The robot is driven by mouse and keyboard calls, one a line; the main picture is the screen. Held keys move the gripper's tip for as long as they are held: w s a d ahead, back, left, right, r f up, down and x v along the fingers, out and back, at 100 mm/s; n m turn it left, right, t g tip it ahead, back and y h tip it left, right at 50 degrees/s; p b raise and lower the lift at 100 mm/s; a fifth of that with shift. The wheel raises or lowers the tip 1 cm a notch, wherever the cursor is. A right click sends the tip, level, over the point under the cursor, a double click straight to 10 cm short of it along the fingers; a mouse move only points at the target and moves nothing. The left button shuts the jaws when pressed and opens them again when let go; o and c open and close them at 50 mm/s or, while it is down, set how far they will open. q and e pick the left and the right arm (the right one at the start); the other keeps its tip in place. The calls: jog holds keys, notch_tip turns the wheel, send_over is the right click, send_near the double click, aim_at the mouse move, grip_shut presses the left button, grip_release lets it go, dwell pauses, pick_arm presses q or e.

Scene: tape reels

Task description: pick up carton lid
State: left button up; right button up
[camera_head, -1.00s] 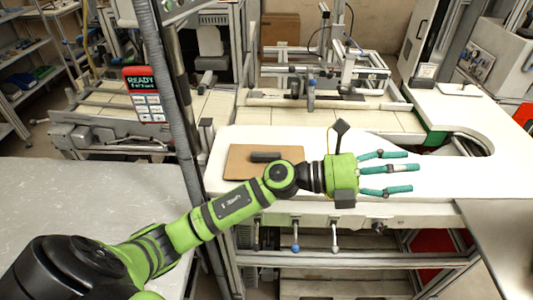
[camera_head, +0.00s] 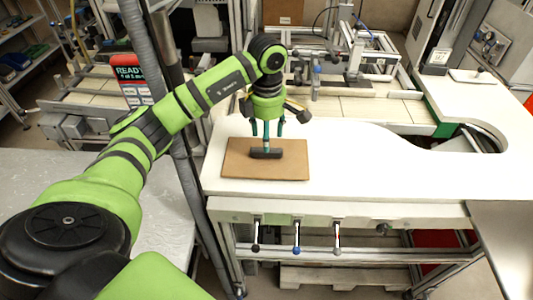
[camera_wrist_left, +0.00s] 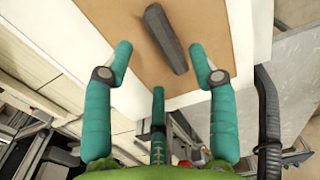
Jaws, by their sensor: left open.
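The carton lid (camera_head: 232,160) is a flat brown board lying on the white table. A dark bar-shaped handle (camera_head: 265,153) stands at its middle. My left gripper (camera_head: 267,134) points down above the handle, with its teal fingers close to it. In the left wrist view the fingers of my left gripper (camera_wrist_left: 163,70) are spread and empty. The dark handle (camera_wrist_left: 168,40) lies beyond the fingertips, between them in the picture, and the brown lid (camera_wrist_left: 120,20) is behind it. I cannot tell whether any finger touches the handle.
The white table (camera_head: 370,170) has free room to the right of the lid. A grey post (camera_head: 160,100) stands to the left of the table. A metal frame machine (camera_head: 350,60) and tiled conveyor (camera_head: 380,108) lie behind. A grey surface (camera_head: 60,200) is at the left.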

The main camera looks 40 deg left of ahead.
aim_at(266, 155)
pick_arm(q)
jog(key=f, duration=0.1)
jog(key=f+p, duration=0.2)
jog(key=f, duration=0.1)
jog(key=shift+s+d, duration=0.1)
jog(key=shift+s, duration=0.2)
jog(key=shift+f, duration=0.35)
grip_shut()
